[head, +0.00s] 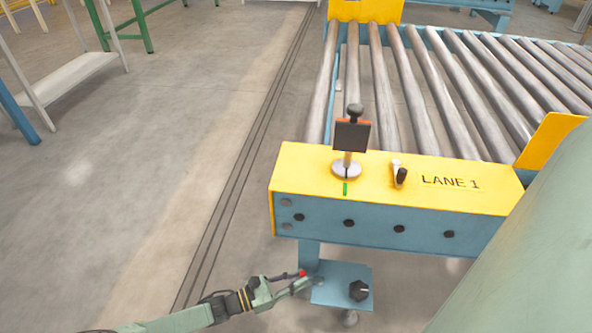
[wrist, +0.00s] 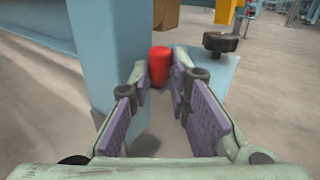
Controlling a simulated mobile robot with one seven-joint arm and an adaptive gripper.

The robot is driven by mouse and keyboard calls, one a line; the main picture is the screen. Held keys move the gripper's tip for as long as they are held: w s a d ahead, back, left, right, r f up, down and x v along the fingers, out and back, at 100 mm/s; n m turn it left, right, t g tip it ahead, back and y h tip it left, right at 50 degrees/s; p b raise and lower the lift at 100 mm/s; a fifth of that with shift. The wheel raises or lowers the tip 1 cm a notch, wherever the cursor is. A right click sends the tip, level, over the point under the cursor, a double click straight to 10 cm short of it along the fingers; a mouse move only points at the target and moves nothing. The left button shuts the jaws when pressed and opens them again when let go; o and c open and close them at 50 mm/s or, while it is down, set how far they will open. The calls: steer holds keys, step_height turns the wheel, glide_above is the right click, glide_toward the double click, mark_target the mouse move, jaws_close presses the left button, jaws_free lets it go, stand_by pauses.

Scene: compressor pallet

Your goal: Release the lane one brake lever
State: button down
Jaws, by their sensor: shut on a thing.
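The lane 1 conveyor's yellow end panel (head: 470,200) carries the label LANE 1. Below it, beside the blue leg (head: 309,254), a small red grip (head: 302,274) shows at the tip of my gripper (head: 296,282). In the wrist view my gripper (wrist: 160,82) has its fingertips on either side of the red grip (wrist: 159,62), shut on it, with purple pads on the fingers. The grip looks like the end of the brake lever; the rest of the lever is hidden or too small to make out.
A blue plate (head: 329,284) with a black knob (head: 358,291) sits just right of my gripper. On the panel stand a post with a dark square plate (head: 351,134) and a small black-tipped switch (head: 400,176). Rollers (head: 425,90) run behind. Floor (head: 130,210) at left is clear.

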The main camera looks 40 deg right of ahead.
steer(key=shift+s+a+n+t+y+p, duration=0.1)
steer(key=shift+s+a+n+t+p, duration=0.15)
steer(key=shift+s+n+t+p, duration=0.95)
steer(key=shift+s+a+n+t+y+p, duration=0.1)
steer(key=shift+s+a+n+t+p, duration=0.15)
steer(key=shift+n+t+p, duration=1.8)
steer(key=shift+s+a+n+t+y+p, duration=0.15)
steer(key=shift+s+n+t, duration=0.65)
steer(key=shift+t, duration=2.05)
steer(key=c, duration=1.8)
jaws_free()
steer(key=shift+a, duration=0.15)
steer(key=v, duration=0.7)
steer(key=shift+s+a, duration=0.15)
